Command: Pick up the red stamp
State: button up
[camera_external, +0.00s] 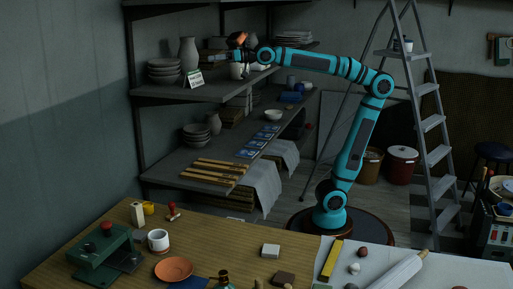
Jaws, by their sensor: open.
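A small stamp with a red top (172,208) stands on the wooden table (215,232) at the front left, right of a yellow item. My gripper (214,57) is far from it, up at the upper wall shelf at the back, pointing left. The gripper is open and small in this view; I see nothing between its fingers. No close view of it is given.
A green press (100,250), a white cup (158,240) and an orange dish (173,269) stand near the stamp. The upper shelf (190,92) holds bowls (164,71), a grey vase (188,54) and a small sign (194,79) near my gripper. A ladder (430,120) stands at the right.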

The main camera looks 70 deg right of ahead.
jog(key=s+a+f+n+g+y, duration=0.1)
jog(key=a+f+g, duration=0.1)
jog(key=a+f, duration=0.6)
jog(key=a+f+g+y, duration=0.1)
jog(key=a+f+g, duration=0.3)
jog(key=a, duration=0.8)
jog(key=s+a+f+n+g+y, duration=0.1)
jog(key=a+f, duration=0.6)
jog(key=a, duration=0.3)
jog(key=n+g+h, duration=0.1)
jog(key=g+h, duration=0.4)
jog(key=g, duration=0.1)
send_near(172, 210)
jog(key=shift+n, duration=0.3)
jog(key=shift+w+x, duration=0.2)
jog(key=shift+x, duration=1.95)
jog(key=shift+w+x, duration=0.25)
jog(key=shift+x, duration=1.85)
jog(key=c, duration=1.1)
